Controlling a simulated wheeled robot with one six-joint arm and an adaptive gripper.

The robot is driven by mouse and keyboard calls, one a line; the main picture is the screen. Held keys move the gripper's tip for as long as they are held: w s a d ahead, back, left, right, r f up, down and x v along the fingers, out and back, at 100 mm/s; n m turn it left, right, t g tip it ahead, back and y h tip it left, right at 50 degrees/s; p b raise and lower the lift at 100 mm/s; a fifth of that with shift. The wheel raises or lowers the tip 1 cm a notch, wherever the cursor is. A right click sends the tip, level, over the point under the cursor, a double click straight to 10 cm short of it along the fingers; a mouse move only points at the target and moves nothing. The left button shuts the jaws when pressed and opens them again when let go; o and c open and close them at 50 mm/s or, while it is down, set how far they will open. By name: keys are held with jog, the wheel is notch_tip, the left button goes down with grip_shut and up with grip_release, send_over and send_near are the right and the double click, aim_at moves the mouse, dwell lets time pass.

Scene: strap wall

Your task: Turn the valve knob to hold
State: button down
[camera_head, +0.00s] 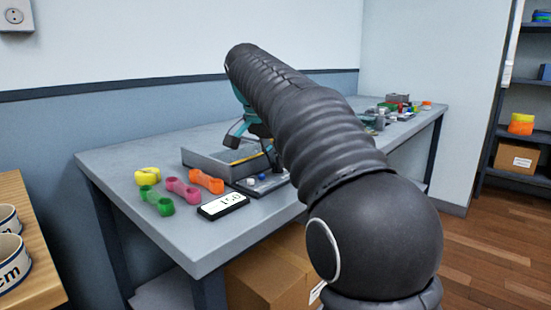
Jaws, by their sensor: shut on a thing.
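My gripper (262,160) is low over a small grey panel (246,189) on the workbench, partly hidden behind my own arm. Its jaws are shut on the valve knob at this panel. The knob itself is hidden by the fingers and the arm, so its angle and any hold mark cannot be read. Small pale and blue round parts (262,177) show on the panel near the fingertips.
A grey open tray (205,162) stands just behind the panel. Cluttered small items (398,110) stand at the bench's far end. The bench's front left is clear.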

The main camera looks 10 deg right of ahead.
jog(key=n+t+y+p, duration=0.1)
jog(key=n, duration=0.3)
jog(key=shift+s+d, duration=0.1)
jog(key=shift+d, duration=0.05)
jog(key=n+y, duration=0.1)
jog(key=n, duration=0.1)
jog(key=n+y+p, duration=0.1)
jog(key=n, duration=0.2)
jog(key=shift+d+t+p, duration=0.1)
jog(key=shift+t+p, duration=0.2)
jog(key=n+y, duration=0.1)
jog(key=n, duration=0.3)
jog(key=shift+n+y, duration=0.3)
jog(key=shift+y, duration=0.1)
jog(key=shift+d+n+g+y, duration=0.15)
jog(key=shift+n+y, duration=0.25)
jog(key=shift+n, duration=0.7)
jog(key=shift+a+n+g+y, duration=0.1)
jog(key=shift+n+g+y, duration=0.25)
jog(key=shift+n, duration=0.75)
jog(key=c, duration=1.2)
grip_release()
jog(key=shift+r, duration=0.1)
